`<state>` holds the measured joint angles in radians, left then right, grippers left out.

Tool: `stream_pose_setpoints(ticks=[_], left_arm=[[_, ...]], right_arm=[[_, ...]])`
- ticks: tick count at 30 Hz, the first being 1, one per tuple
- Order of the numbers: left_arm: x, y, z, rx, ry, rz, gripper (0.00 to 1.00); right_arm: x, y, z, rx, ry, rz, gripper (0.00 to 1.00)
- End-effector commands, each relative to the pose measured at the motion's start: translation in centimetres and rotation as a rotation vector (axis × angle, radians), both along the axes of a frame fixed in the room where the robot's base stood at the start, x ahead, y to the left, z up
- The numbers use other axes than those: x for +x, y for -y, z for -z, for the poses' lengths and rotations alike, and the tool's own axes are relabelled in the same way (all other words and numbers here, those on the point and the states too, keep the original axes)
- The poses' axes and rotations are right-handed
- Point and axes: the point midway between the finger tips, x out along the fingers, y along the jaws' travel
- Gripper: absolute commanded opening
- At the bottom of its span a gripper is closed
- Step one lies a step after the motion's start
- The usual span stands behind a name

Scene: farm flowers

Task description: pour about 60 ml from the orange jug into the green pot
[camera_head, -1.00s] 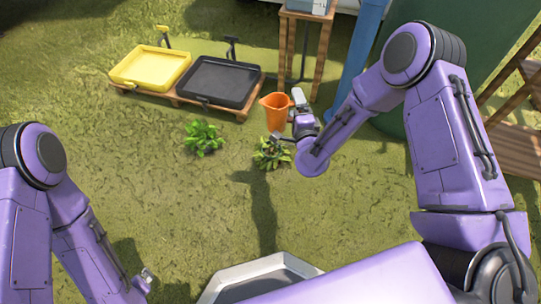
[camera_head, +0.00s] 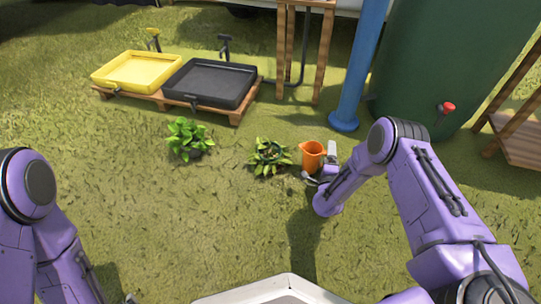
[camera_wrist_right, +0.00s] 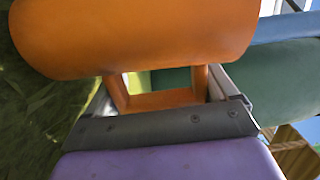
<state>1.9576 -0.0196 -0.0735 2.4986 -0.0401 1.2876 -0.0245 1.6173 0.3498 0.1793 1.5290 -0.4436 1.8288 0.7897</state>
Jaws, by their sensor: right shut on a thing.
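The orange jug (camera_head: 312,156) is upright in the head view, just right of the right leafy plant (camera_head: 268,158). My right gripper (camera_head: 323,168) is shut on the jug's handle. In the right wrist view the jug (camera_wrist_right: 130,38) fills the top, with its handle between the fingers of my right gripper (camera_wrist_right: 165,98). The jug's contents are hidden. A second leafy plant (camera_head: 190,140) stands farther left.
A yellow tray (camera_head: 138,68) and a black tray (camera_head: 210,80) sit on a wooden pallet (camera_head: 238,112) behind. A blue post (camera_head: 360,70), a wooden stand (camera_head: 282,50) and a large green tank (camera_head: 430,70) with a red tap (camera_head: 447,108) stand behind right. Grass in front is open.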

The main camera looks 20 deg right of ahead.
Motion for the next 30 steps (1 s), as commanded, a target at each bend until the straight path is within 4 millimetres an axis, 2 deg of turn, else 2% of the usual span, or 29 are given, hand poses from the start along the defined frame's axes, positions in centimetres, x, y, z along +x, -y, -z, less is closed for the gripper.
stream_pose_setpoints(ticks=[14, 30], left_arm=[[-0.3, -0.2, -0.3, 0.008, -0.02, 0.02, 1.0], [-2.3, -1.6, -0.7, 0.056, -0.168, 0.157, 1.0]], right_arm=[[0.2, -0.3, -0.7, -0.044, -0.025, 0.0, 0.43], [1.4, -2.3, -3.7, -0.314, -0.183, -0.002, 0.43]])
